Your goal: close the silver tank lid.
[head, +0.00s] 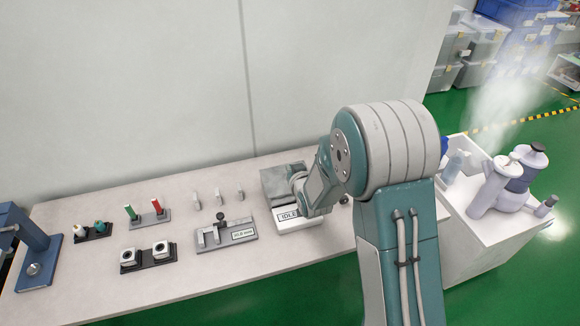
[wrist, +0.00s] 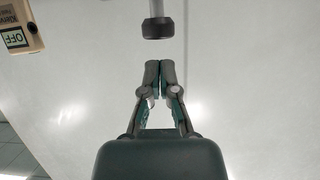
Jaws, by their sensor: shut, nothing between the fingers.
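A silver-grey boxy tank (head: 275,182) stands at the back of the table, on a white base with an "IDLE" label (head: 289,216). My arm covers its right side, so I cannot tell how its lid stands. My gripper (wrist: 159,68) is shut and empty in the wrist view. In the head view its fingers are hidden behind my arm, near the tank. In the wrist view a grey rod with a dark cap (wrist: 158,28) is just beyond the fingertips, apart from them. I cannot tell whether it belongs to the lid.
A beige box with an "OFF" label (wrist: 17,38) shows at the wrist view's upper left. Left of the tank are a grey fixture (head: 223,236), a two-block holder (head: 147,256) and a red-and-green rod stand (head: 148,216). A white side table (head: 480,235) with bottles stands right.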

